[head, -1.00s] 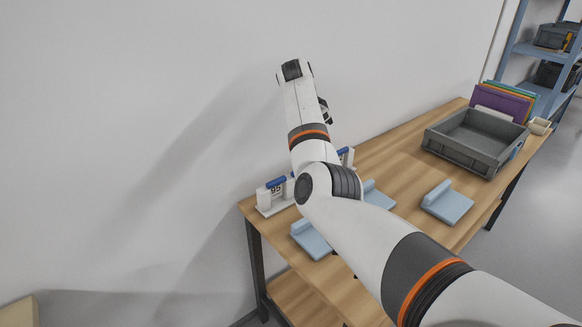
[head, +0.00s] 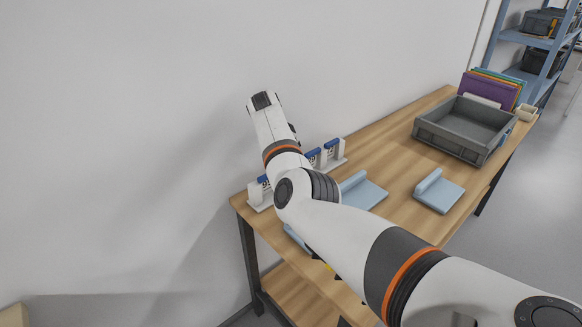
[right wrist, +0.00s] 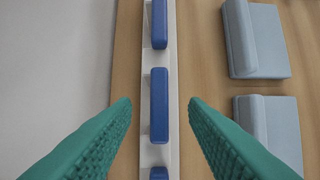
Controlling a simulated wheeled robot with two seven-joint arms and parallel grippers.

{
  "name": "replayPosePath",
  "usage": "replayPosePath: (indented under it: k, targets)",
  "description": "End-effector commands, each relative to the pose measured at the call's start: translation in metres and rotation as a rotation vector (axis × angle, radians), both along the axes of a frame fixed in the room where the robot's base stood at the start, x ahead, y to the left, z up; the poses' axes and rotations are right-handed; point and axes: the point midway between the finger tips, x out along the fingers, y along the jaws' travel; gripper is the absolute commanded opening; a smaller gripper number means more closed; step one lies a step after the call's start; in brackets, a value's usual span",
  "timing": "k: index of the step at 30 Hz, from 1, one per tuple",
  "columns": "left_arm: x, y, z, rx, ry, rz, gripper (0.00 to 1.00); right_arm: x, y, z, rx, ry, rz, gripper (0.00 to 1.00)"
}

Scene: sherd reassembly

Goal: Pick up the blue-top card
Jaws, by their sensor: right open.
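Several blue-top cards stand in a row on a narrow white rack (right wrist: 159,58). In the right wrist view, one blue-top card (right wrist: 159,92) is at the middle, with others above (right wrist: 159,24) and below (right wrist: 159,174) it. My right gripper (right wrist: 160,104) is open, its teal ribbed fingers on either side of the middle card, with a gap on both sides. In the head view, blue-top cards show right of my right arm (head: 313,156), and one is partly hidden at its left. My left gripper is out of view.
Light-blue L-shaped holders (head: 440,192) lie on the wooden table (head: 395,170) in front of the rack, two also right of it in the wrist view (right wrist: 257,42). A grey crate (head: 452,143) and coloured folders (head: 486,90) stand farther right. A white wall is behind.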

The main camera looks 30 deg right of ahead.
Motion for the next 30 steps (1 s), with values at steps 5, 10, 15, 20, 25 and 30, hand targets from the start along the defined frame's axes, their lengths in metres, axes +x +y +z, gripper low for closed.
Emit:
replayPosePath:
  k: [5, 10, 15, 20, 25, 30]
  targets:
    - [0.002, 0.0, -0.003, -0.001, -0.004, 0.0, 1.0, 0.001, -0.008, -0.016, 0.0, 0.001, 0.0, 0.4]
    - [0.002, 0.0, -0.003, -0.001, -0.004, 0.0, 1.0, 0.001, -0.008, -0.017, -0.001, -0.001, -0.001, 0.4]
    - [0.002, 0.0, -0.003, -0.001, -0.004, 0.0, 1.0, 0.001, -0.008, -0.017, -0.001, 0.0, 0.0, 0.24]
    - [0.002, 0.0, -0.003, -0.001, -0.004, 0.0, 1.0, 0.001, -0.008, -0.017, 0.0, 0.0, 0.0, 0.0]
    - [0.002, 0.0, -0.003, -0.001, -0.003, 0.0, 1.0, 0.001, -0.008, -0.017, 0.0, 0.0, 0.0, 0.0]
    - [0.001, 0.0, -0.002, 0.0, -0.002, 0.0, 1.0, 0.001, -0.008, -0.011, -0.001, -0.001, -0.001, 0.0]
